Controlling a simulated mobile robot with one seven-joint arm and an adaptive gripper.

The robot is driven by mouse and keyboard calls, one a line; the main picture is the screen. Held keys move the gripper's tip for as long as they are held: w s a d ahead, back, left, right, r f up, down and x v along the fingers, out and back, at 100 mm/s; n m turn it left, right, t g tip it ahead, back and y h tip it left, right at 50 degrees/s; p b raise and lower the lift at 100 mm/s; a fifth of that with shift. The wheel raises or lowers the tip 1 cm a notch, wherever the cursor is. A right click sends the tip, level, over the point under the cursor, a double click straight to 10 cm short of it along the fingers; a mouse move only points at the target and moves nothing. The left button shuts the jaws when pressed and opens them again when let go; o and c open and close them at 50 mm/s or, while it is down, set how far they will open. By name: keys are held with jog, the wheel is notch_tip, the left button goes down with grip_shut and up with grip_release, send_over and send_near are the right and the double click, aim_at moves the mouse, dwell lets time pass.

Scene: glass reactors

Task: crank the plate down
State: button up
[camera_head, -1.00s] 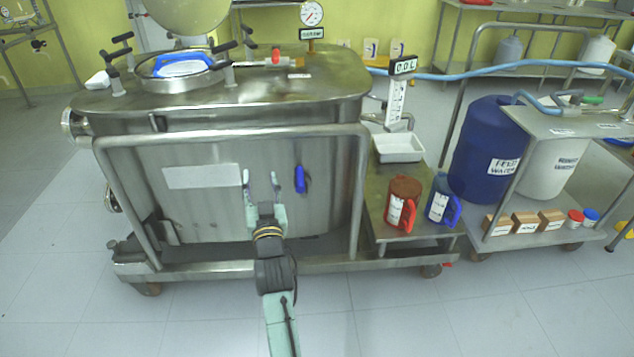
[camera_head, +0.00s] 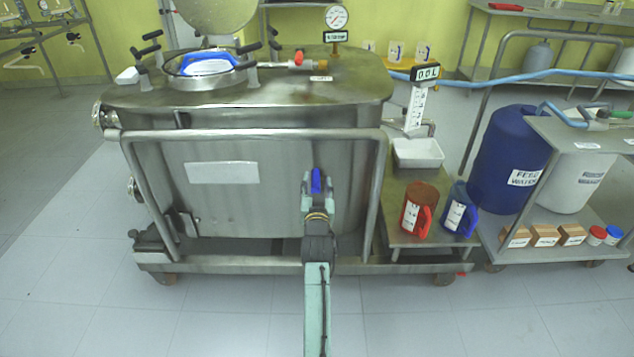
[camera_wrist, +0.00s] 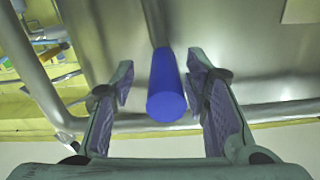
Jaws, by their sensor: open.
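A blue handle (camera_head: 316,181) sticks out from the front of the steel tank (camera_head: 170,155), right of its white label. In the wrist view the blue handle (camera_wrist: 166,88) is a round grip with its end towards me, on a metal shaft. My gripper (camera_wrist: 160,75) is open, with one finger on each side of the handle and a visible gap to both. In the head view my gripper (camera_head: 317,190) is low in front of the tank, around the handle. I cannot tell which part is the plate.
A steel guard rail (camera_head: 250,134) runs across the tank's front above my gripper. A red jug (camera_head: 417,212) and a blue jug (camera_head: 460,212) stand on the side shelf at right. A blue drum (camera_head: 508,160) stands farther right. The floor in front is clear.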

jog(key=shift+w, duration=0.25)
jog(key=shift+c, duration=0.6)
jog(key=c, duration=0.7)
jog(key=shift+d, duration=0.1)
grip_shut()
jog(key=shift+d, duration=0.15)
